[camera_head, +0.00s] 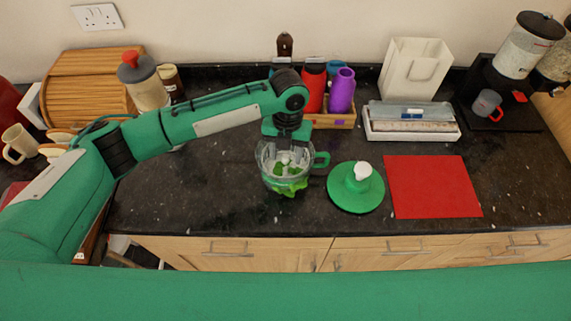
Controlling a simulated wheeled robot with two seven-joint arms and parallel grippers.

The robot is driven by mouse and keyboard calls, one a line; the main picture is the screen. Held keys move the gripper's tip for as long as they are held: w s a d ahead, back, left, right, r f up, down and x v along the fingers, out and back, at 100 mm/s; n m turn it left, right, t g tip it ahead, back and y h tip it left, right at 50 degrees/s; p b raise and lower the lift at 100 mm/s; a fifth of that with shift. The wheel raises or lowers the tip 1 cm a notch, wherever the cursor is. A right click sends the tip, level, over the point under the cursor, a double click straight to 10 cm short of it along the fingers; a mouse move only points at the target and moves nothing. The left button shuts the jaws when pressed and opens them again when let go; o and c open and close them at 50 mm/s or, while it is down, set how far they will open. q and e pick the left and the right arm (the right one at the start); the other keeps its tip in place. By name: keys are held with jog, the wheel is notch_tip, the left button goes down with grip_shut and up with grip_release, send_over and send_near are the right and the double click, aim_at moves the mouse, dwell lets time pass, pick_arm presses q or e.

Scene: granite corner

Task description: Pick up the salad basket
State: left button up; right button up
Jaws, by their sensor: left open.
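The salad basket (268,173) is a clear bowl with a green handle at its right side and green leaves inside. It stands upright on the dark counter, near the front edge. My left gripper (287,146) points down over the basket, with its fingers at or just inside the bowl's top. It is open. Whether a finger touches the basket is hard to tell. The gripper hides part of the far rim. A round green lid with a white knob (362,172) lies right of the basket. My right gripper is not in view.
A red mat (432,187) lies to the right. The counter left of the basket (190,195) is clear.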

aim_at(285, 156)
pick_arm(q)
notch_tip(285, 156, down, 3)
jog(key=shift+s+a+f+p, duration=0.1)
jog(key=shift+s+a+p, duration=0.05)
jog(key=shift+p, duration=0.45)
jog(key=shift+f, duration=0.15)
jog(key=c, duration=1)
grip_shut()
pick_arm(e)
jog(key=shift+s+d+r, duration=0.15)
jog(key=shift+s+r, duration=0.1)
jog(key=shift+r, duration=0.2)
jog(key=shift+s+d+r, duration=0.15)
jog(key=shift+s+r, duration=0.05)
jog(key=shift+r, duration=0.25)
